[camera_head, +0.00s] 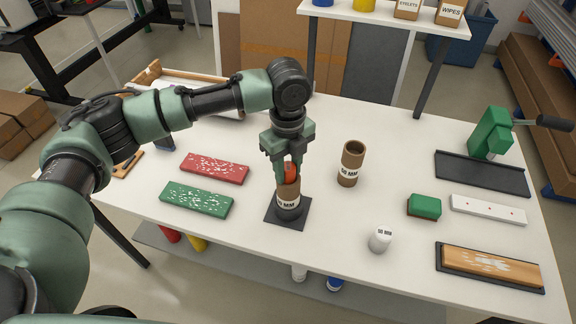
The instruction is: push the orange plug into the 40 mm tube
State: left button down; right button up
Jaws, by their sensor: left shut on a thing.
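My left gripper (289,164) points straight down and is shut on the orange plug (291,175). The plug is at the mouth of a brown cardboard tube (288,193); how deep it sits in the tube cannot be told. This tube stands upright in a holder on a dark square base plate (273,213). Its label ends in "MM", but the first digit is too small to read surely. A second brown tube (353,158), open at the top and also labelled in MM, stands upright to the right. My right gripper is not in view.
A white labelled cylinder (380,239) and a green block (424,206) stand to the right. Red (215,168) and green (197,199) speckled boards lie to the left. A green press (490,131) is at the far right. Bare white tabletop (330,225) lies between.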

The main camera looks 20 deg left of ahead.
aim_at(288, 166)
pick_arm(q)
jog(key=shift+f, duration=0.15)
jog(key=shift+s+f, duration=0.35)
jog(key=shift+f, duration=0.25)
jog(key=c, duration=1.1)
grip_release()
jog(key=shift+o, duration=0.4)
jog(key=shift+f, duration=0.1)
jog(key=shift+w+r, duration=0.15)
jog(key=shift+r, duration=0.4)
notch_tip(288, 166, up, 12)
jog(key=b, duration=0.2)
jog(key=shift+w+r+b, duration=0.2)
jog(key=shift+r+b, duration=0.05)
jog(key=shift+b, duration=0.1)
